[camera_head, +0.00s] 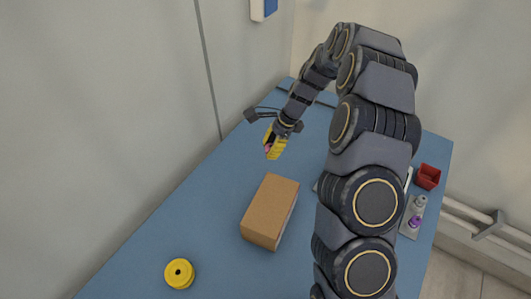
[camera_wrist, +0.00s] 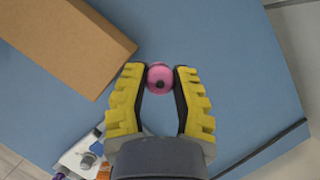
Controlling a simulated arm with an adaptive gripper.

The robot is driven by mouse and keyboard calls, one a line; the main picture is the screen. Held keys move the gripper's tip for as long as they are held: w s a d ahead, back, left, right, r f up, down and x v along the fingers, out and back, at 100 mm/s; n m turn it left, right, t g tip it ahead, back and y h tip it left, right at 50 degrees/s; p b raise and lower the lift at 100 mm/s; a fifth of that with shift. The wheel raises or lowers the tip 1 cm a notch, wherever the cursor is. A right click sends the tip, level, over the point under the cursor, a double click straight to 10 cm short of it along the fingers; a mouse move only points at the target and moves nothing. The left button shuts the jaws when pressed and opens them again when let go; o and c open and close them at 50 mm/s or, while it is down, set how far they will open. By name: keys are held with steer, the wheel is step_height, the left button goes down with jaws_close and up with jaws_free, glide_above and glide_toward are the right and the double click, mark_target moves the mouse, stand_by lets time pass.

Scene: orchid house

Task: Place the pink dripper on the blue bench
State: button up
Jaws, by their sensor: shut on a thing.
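The pink dripper (camera_wrist: 160,77) is small and round with a dark centre. It sits between the yellow fingertips of my gripper (camera_wrist: 160,80) in the wrist view, and the fingers are shut on it. In the head view my gripper (camera_head: 273,147) is over the far part of the blue bench (camera_head: 190,225), beyond the cardboard box; only a bit of pink (camera_head: 268,148) shows there. The wrist view also shows the blue bench top (camera_wrist: 235,50) behind the dripper. I cannot tell how high the dripper is above the bench.
A brown cardboard box (camera_head: 268,211) lies near the bench middle; it also shows in the wrist view (camera_wrist: 60,40). A yellow round reel (camera_head: 179,273) lies at the front left. A red container (camera_head: 427,176) and a grey tray with bottles (camera_head: 412,217) are at the right.

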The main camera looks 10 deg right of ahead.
steer(key=w+f, duration=0.5)
steer(key=w, duration=0.1)
steer(key=shift+w+d+f, duration=0.15)
steer(key=shift+f, duration=0.25)
steer(key=shift+w+f, duration=0.6)
steer(key=shift+f, duration=1.55)
steer(key=o, duration=0.7)
steer(key=shift+f, duration=0.15)
steer(key=shift+o, duration=0.2)
